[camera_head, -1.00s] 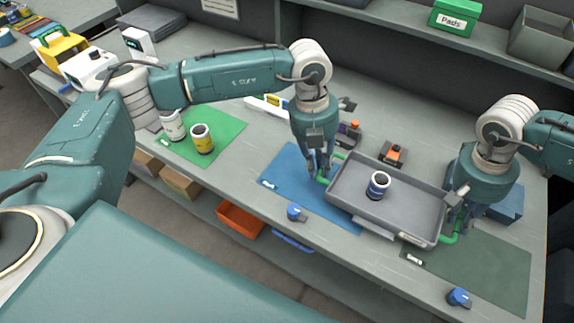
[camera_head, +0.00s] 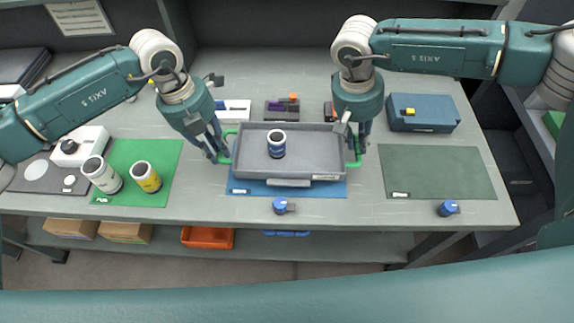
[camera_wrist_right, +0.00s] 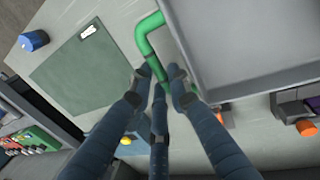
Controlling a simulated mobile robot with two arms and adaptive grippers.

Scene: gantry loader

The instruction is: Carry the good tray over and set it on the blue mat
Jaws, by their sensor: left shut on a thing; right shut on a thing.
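The good tray (camera_head: 312,153) is grey with a green handle at each end, and it is over the blue mat (camera_head: 255,188). A dark blue and white mug-like can (camera_head: 277,144) stands upright in the tray, left of its middle. My left gripper (camera_head: 222,156) is shut on the tray's left green handle. My right gripper (camera_head: 357,153) is shut on the right green handle, and the wrist view shows its fingers (camera_wrist_right: 162,82) around that handle (camera_wrist_right: 146,42). The tray looks level. I cannot tell whether its underside touches the mat.
A dark green mat (camera_head: 438,172) lies bare at the right. Blue knobs (camera_head: 281,206) sit along the front edge. A blue case (camera_head: 423,113) stands behind.

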